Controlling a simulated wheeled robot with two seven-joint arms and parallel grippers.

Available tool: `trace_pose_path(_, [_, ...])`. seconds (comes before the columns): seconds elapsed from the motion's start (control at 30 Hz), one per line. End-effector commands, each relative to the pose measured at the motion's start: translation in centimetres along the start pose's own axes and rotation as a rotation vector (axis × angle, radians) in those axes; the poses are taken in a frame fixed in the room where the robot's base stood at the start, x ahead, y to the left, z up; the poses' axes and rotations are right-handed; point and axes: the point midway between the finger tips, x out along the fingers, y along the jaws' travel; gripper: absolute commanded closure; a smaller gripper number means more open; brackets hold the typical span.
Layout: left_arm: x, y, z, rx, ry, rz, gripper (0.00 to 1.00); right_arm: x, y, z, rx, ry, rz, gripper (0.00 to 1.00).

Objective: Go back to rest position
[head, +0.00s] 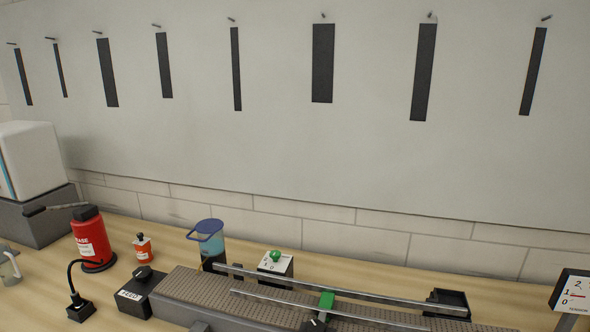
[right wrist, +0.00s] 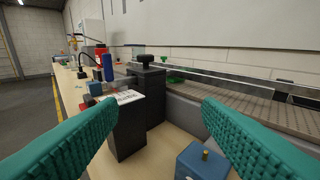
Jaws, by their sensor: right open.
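My right gripper (right wrist: 160,106) shows in the right wrist view as two teal ribbed fingers spread wide apart. It is open and no object is held between them. Beyond the fingertips stands a black box with a white label (right wrist: 124,97) and a black knob (right wrist: 146,61). Neither gripper shows in the head view, and my left gripper is in no view.
A conveyor (head: 239,296) with metal rails runs along the bench. A blue block (right wrist: 203,163) sits low by the right finger.

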Motion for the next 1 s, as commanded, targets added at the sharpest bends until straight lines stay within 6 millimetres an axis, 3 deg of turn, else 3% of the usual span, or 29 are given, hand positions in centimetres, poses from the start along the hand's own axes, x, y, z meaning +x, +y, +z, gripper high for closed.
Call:
trace_pose_path(0.37, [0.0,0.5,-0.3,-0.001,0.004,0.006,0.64,-0.5,-0.7,-4.1,0.025,0.3,-0.212,0.41])
trace_pose_path(0.63, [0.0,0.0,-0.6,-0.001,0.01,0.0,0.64,-4.3,0.9,-8.6,0.101,0.714,-0.337,0.41])
trace_pose_path(1.0, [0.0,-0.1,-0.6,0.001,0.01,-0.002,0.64,-9.3,4.9,-10.7,0.205,1.083,-0.319,0.41])
